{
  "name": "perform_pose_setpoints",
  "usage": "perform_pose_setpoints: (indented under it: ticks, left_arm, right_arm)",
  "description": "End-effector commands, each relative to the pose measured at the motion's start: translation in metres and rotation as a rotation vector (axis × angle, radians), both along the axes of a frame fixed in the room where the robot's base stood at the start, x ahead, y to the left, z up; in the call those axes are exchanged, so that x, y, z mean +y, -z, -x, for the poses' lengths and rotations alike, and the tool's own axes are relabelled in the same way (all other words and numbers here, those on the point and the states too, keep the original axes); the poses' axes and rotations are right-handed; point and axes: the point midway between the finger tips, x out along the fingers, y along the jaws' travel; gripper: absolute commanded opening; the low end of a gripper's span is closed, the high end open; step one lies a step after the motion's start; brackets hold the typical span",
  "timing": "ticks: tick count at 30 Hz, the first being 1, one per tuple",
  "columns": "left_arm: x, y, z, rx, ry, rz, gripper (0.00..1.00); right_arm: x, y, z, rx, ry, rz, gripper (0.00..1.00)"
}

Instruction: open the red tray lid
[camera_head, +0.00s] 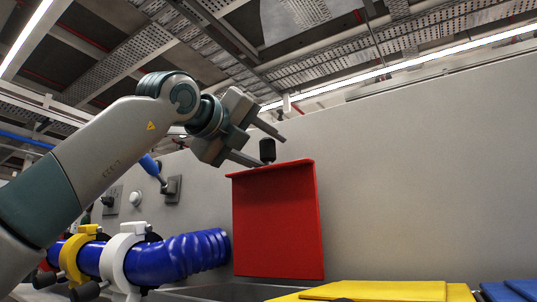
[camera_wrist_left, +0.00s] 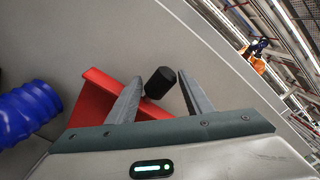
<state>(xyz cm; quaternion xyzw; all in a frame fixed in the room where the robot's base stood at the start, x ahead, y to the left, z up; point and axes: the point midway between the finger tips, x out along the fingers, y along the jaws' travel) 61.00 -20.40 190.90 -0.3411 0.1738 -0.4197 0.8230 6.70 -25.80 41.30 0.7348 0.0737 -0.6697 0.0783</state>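The red tray lid (camera_head: 277,222) stands up nearly vertical in front of the grey wall, its broad face toward the head camera. A black knob (camera_head: 267,150) shows at its upper edge. In the left wrist view the red lid (camera_wrist_left: 95,97) is partly hidden behind a finger, and the black knob (camera_wrist_left: 160,82) shows between the fingertips. My left gripper (camera_head: 272,151) is open at the lid's top edge, its fingers on either side of the knob with gaps visible. I cannot tell how deep the knob sits between them. My right gripper is not in view.
A blue corrugated hose (camera_head: 180,255) with a white clamp (camera_head: 118,262) and a yellow clamp (camera_head: 75,252) lies left of the lid. Yellow panels (camera_head: 385,291) and a blue panel (camera_head: 515,290) lie at the lower right. A blue-handled switch (camera_head: 151,166) is on the wall.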

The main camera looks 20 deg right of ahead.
Motion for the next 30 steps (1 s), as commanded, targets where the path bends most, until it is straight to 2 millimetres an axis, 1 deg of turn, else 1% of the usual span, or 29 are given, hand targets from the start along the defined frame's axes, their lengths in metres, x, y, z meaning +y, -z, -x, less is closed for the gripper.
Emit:
perform_pose_setpoints:
  ticks: [1,8,18,24,30]
  left_arm:
    - [0.006,0.003,0.003,-0.003,-0.002,0.002,0.44]
    - [0.037,0.005,0.026,-0.005,-0.002,0.003,0.44]
    - [0.092,0.003,0.068,-0.006,0.0,0.005,0.44]
    - [0.116,0.002,0.085,-0.004,0.001,0.003,0.44]
    - [0.126,0.0,0.093,-0.002,0.001,0.003,0.44]
  right_arm:
    - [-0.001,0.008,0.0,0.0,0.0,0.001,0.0]
    - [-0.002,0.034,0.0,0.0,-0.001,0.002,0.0]
    - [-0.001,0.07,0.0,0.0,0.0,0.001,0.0]
    - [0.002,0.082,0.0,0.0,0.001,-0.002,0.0]
    - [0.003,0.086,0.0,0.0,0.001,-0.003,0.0]
